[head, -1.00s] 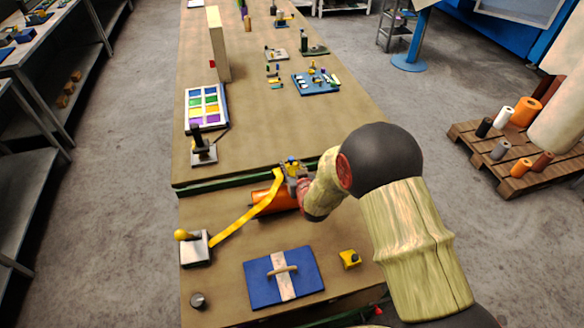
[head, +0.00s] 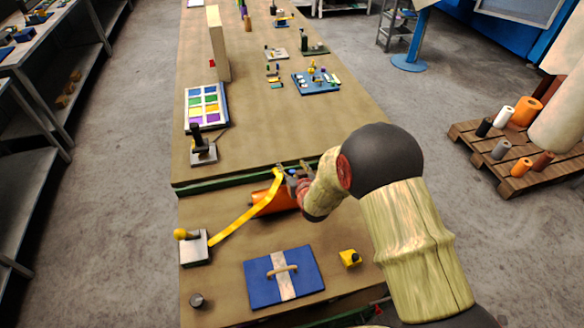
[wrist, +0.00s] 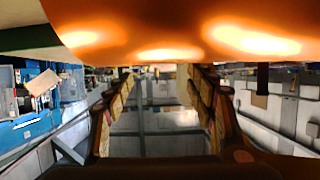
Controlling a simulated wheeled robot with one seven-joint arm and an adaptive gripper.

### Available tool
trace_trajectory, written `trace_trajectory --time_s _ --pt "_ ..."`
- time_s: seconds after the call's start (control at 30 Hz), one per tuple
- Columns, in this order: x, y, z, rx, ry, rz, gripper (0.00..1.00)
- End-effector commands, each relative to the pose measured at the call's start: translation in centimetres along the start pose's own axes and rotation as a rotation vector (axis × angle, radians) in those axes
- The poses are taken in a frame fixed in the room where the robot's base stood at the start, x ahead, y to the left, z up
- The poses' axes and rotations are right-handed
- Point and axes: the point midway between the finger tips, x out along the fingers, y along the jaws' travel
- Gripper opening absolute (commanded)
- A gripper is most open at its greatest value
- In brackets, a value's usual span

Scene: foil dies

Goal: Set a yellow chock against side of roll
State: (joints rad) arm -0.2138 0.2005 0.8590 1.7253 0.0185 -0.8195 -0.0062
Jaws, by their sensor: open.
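The orange roll (head: 275,200) lies on the near bench, partly covered by a yellow strap (head: 243,222). In the wrist view the roll (wrist: 180,30) fills the top, very close to my gripper. A yellow chock (head: 350,258) with a dark knob rests on the bench to the right, apart from the roll. My gripper (head: 291,177) is at the far right end of the roll, partly hidden by my arm. In the wrist view my gripper (wrist: 160,100) is open, with nothing visible between its fingers. No chock shows clearly beside the roll.
A blue plate with a handle (head: 262,280) lies in front of the roll. A box with a yellow-knobbed lever (head: 195,248) stands at the left, and a small dark cylinder (head: 197,300) at the front left. A green-edged gap (head: 225,182) divides the benches.

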Motion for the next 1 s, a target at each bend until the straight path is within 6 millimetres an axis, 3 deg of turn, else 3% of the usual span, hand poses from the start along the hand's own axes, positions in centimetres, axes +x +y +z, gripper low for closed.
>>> trace_trajectory --time_s 0.2,0.7,1.0 --pt "-0.7 0.0 -1.6 0.0 0.0 0.0 0.55" --pt "-10.1 0.0 -1.2 0.0 0.001 0.0 0.55" --pt "-12.4 0.0 -1.1 0.0 0.0 0.0 0.55"
